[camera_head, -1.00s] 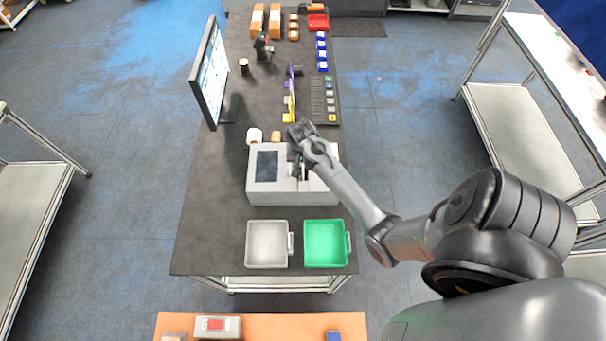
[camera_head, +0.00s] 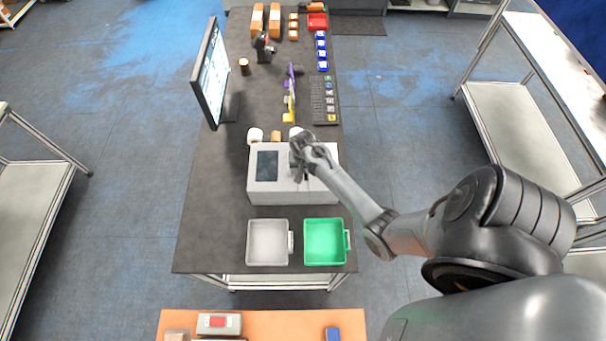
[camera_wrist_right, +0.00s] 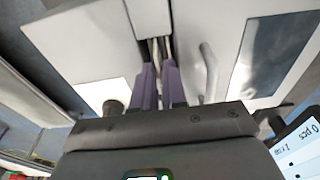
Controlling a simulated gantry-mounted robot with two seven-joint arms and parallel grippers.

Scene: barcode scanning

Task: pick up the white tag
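My right gripper (camera_head: 299,172) points down at the top of the light grey printer-like machine (camera_head: 262,193), right of its dark screen. In the right wrist view its two purple-padded fingers (camera_wrist_right: 160,45) stand close together, with a narrow gap between the pads. Their tips reach a slot area of the machine (camera_wrist_right: 215,25). A small pale piece shows just beyond the tips; I cannot tell whether it is the white tag or part of the machine. The tag is not clearly seen in the head view, where my gripper covers that spot. My left gripper is not in view.
A grey tray (camera_head: 267,262) and a green tray (camera_head: 324,262) sit at the table's near edge. A monitor (camera_head: 211,75) stands at the left edge. A white roll (camera_head: 255,135) lies behind the machine. The table's left side has bare room.

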